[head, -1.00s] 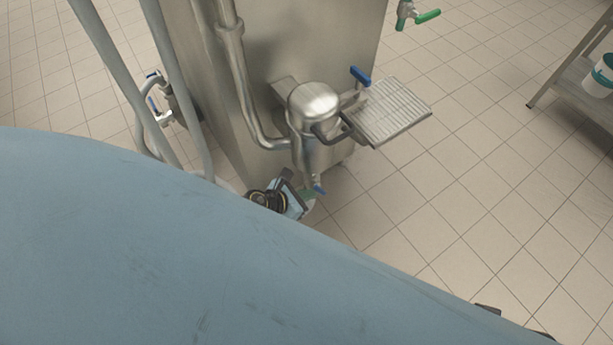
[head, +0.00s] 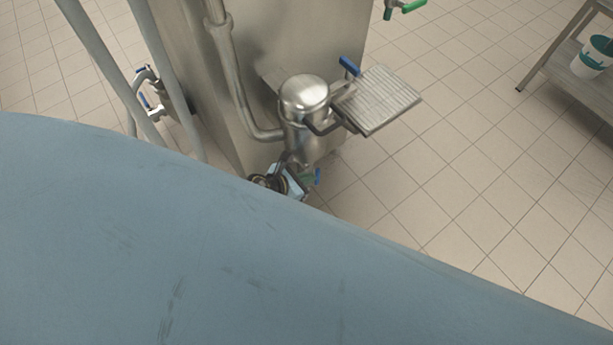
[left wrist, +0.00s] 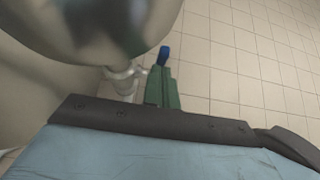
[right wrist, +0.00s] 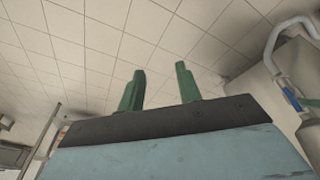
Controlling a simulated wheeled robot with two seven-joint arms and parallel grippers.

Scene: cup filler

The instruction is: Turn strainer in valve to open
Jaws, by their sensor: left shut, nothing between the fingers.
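The steel strainer (head: 304,97) is a domed cylinder on the front of the steel machine. Below it is a small valve with a blue lever (head: 317,176), which also shows in the left wrist view (left wrist: 164,55). My left gripper (head: 306,178) is low beneath the strainer, its green fingers close to this lever. In the left wrist view the fingers (left wrist: 161,86) are together and empty, with the lever just past their tips; I cannot tell whether they touch. My right gripper (right wrist: 160,85) is open and empty, its fingers pointing at floor tiles. It is out of the head view.
A ribbed metal tray (head: 385,98) sticks out right of the strainer, with another blue lever (head: 349,66) beside it. A green-handled valve (head: 408,6) is at the top. The floor between is clear.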

